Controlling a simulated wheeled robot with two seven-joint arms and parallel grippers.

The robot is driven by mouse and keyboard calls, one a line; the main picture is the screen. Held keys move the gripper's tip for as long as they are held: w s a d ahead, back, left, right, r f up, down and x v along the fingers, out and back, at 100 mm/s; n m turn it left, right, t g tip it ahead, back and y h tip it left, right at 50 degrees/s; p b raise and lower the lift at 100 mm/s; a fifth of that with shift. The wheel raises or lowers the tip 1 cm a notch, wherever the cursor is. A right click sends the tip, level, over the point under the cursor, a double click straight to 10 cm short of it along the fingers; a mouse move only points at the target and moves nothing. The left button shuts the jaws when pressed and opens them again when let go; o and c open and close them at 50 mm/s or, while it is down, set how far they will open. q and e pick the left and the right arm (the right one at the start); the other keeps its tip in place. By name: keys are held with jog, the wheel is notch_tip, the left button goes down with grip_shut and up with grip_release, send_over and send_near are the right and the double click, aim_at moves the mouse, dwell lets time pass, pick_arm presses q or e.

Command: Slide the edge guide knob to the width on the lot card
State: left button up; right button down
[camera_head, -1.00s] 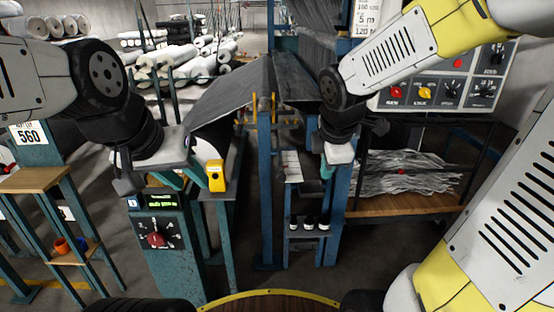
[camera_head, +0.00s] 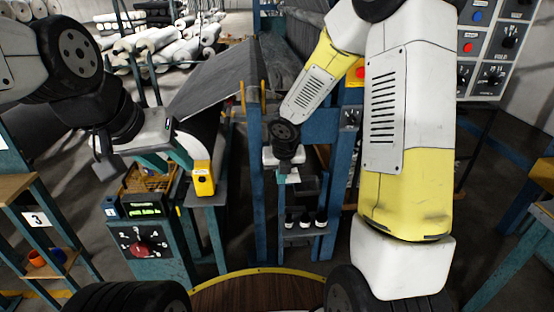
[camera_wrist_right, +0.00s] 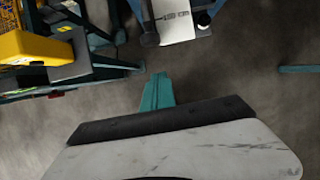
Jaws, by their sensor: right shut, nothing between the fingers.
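A red knob (camera_head: 142,249) sits on the dial panel of a teal console (camera_head: 165,272) at lower left; I cannot tell whether it is the edge guide knob. No lot card is clearly readable in the head view. My left gripper (camera_head: 168,160) hangs above the console, its teal fingers apart and empty. My right gripper (camera_head: 287,176) is in front of the blue centre frame, above a small shelf stand. In the right wrist view its teal fingers (camera_wrist_right: 157,92) are together with nothing between them. A white printed plate (camera_wrist_right: 175,22) lies beyond them, its text unclear.
A yellow box (camera_head: 203,178) stands beside the console; it also shows in the right wrist view (camera_wrist_right: 28,48). Dark fabric (camera_head: 215,85) slopes behind it. Blue posts (camera_head: 258,190) rise near my right gripper. A button panel (camera_head: 487,50) is at upper right.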

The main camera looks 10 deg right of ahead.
jog(key=w+f, duration=0.3)
jog(key=w, duration=0.2)
jog(key=shift+f, duration=0.15)
jog(key=shift+w, duration=0.15)
